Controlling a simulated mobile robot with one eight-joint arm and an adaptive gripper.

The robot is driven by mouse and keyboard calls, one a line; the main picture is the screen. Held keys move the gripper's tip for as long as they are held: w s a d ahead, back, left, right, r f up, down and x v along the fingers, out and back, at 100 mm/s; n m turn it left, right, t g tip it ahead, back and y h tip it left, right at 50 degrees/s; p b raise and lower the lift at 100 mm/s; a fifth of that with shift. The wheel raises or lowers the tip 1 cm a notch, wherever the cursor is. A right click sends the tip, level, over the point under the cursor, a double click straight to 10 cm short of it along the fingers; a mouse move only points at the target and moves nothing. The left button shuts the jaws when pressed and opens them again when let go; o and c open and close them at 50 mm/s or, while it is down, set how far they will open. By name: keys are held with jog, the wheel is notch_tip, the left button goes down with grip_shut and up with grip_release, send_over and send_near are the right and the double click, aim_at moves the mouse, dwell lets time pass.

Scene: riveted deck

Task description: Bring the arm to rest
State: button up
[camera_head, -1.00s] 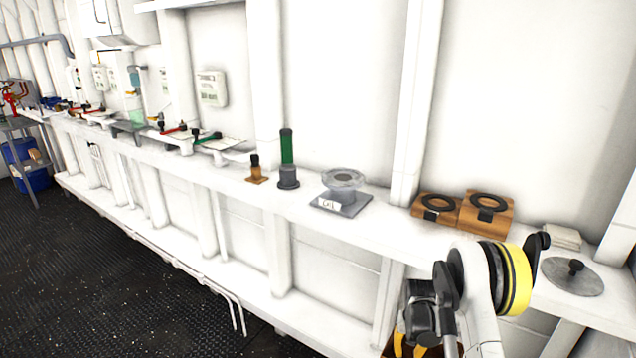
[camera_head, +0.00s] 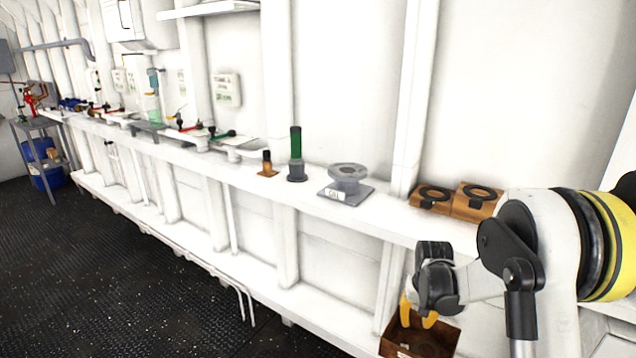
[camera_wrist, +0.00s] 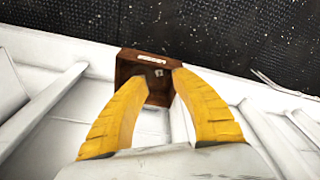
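My gripper (camera_head: 418,314) hangs from the arm at the right of the head view, its yellow fingers pointing down over a brown open box (camera_head: 430,339). In the wrist view the two fingers of my gripper (camera_wrist: 160,74) stand apart with nothing between them. I cannot tell how far above the box the fingertips are. My arm is bent and crosses the right side of the head view.
A long white shelf (camera_head: 235,172) runs along the wall. The dark floor (camera_head: 110,270) at left is clear.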

jog(key=s+a+r+t, duration=0.1)
jog(key=s+a+r, duration=0.1)
jog(key=s+r, duration=0.5)
jog(key=s+a+r+t, duration=0.15)
jog(key=s+r, duration=0.25)
jog(key=r, duration=0.7)
jog(key=s+a+r+n+t, duration=0.1)
jog(key=s+a+r, duration=0.1)
jog(key=s, duration=0.6)
jog(key=s+a+r+t, duration=0.2)
jog(key=s, duration=0.6)
jog(key=shift+s+r+n, duration=0.15)
jog(key=shift+s+n, duration=0.15)
jog(key=shift+n, duration=0.1)
